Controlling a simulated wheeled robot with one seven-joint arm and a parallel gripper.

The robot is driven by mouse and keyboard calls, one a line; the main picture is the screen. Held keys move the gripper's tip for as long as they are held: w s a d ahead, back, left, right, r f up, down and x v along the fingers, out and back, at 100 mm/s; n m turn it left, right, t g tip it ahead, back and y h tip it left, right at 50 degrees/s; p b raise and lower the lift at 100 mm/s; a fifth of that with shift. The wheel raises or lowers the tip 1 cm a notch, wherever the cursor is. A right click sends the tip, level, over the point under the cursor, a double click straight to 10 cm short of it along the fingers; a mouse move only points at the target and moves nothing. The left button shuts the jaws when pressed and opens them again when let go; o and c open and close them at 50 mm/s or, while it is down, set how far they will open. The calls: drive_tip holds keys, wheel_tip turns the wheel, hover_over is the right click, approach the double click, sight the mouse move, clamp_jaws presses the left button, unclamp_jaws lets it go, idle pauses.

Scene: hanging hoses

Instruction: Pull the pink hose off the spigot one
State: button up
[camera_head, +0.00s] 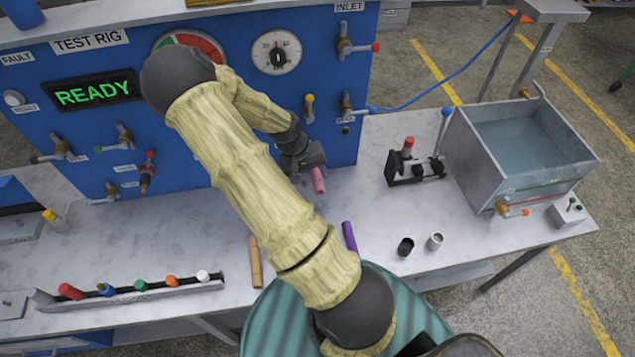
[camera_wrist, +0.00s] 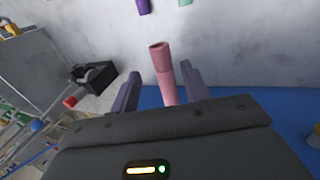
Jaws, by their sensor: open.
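The pink hose (camera_head: 319,182) is a short tube hanging low in front of the blue panel, just below my gripper (camera_head: 310,164). In the wrist view the pink hose (camera_wrist: 162,70) has its open end toward the camera and lies between my two spread fingers. A gap shows on each side of it, so the jaws are open and not closed on it. The far end of the hose is hidden behind my gripper's body in the wrist view. The spigot that bears the hose is hidden behind my arm and gripper, and I cannot read its label.
The blue test rig panel (camera_head: 80,130) carries several other valves and spigots. A purple tube (camera_head: 349,237) and a tan tube (camera_head: 256,262) lie on the bench. A black stand (camera_head: 412,172) and a water tank (camera_head: 490,170) are to the right. Bench between is clear.

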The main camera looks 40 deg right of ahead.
sight(318, 184)
drive_tip(key=x, duration=0.5)
drive_tip(key=shift+r, duration=0.1)
clamp_jaws()
idle(0.4)
idle(0.4)
drive_tip(key=shift+s+a+b, duration=0.3)
drive_tip(key=shift+s, duration=0.35)
drive_tip(key=shift+s+a+b, duration=0.25)
drive_tip(key=shift+s+a, duration=0.05)
drive_tip(key=shift+s, duration=0.3)
drive_tip(key=shift+s+a+b, duration=0.3)
drive_tip(key=shift+s+a, duration=0.05)
drive_tip(key=shift+s, duration=0.3)
idle(1.9)
drive_tip(key=shift+r, duration=0.1)
